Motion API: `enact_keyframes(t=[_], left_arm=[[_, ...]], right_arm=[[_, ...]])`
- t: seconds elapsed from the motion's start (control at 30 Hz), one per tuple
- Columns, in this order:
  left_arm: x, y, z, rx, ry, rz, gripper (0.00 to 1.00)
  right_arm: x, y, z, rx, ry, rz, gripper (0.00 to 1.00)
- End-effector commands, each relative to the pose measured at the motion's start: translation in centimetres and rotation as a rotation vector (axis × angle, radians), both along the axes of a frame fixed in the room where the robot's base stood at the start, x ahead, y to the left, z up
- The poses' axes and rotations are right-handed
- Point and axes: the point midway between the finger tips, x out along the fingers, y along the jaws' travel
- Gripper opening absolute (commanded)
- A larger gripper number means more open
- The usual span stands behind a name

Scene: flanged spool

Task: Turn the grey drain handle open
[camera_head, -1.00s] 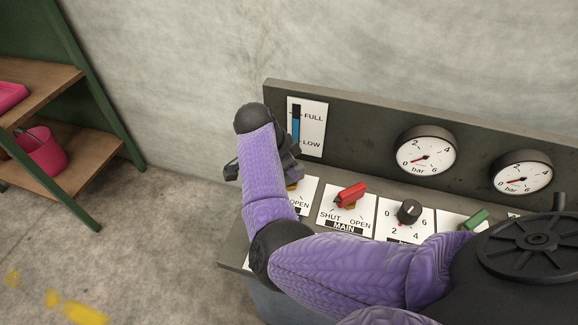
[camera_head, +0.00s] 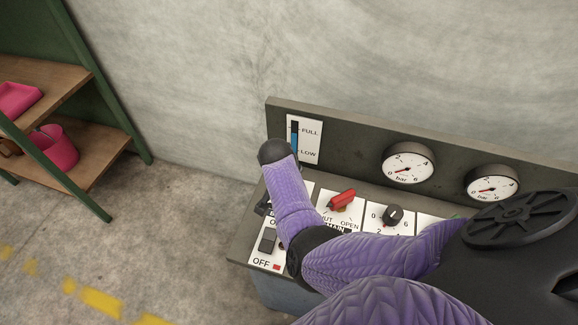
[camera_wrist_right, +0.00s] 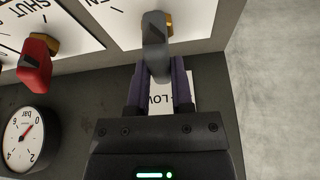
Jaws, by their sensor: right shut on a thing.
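The grey drain handle (camera_wrist_right: 155,45) is a short flat lever on a brass stem, over a white label plate in the right wrist view. My right gripper (camera_wrist_right: 158,88) is shut on it, one finger on each side. The lever stands out from the plate towards the gripper; its exact angle is hard to tell. In the head view my purple right forearm hides the handle and most of its label, and only a dark bit of the right gripper (camera_head: 263,206) shows. My left gripper is in neither view.
Beside it are the red MAIN handle (camera_head: 341,201), a black knob (camera_head: 393,215) and a rocker switch (camera_head: 267,240) marked OFF. A FULL/LOW level gauge (camera_head: 309,140) and two pressure dials (camera_head: 408,163) are on the back board. A shelf (camera_head: 95,160) stands left.

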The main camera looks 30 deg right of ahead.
Motion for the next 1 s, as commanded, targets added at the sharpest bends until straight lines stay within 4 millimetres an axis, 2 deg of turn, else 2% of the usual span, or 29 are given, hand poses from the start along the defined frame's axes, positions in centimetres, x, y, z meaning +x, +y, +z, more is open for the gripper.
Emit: enact_keyframes(t=[0.03,0.4,0.7,1.0], left_arm=[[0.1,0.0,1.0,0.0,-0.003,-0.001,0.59],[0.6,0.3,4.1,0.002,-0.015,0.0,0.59],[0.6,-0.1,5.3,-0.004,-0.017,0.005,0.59],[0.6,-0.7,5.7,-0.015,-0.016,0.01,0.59]], right_arm=[[0.0,-0.1,0.6,-0.002,0.001,0.043,0.0],[-0.1,-0.3,0.4,-0.002,0.002,0.392,0.0],[-0.1,-0.3,0.2,-0.002,0.0,0.642,0.0],[-0.1,-0.4,0.1,-0.002,-0.001,0.81,0.0]])
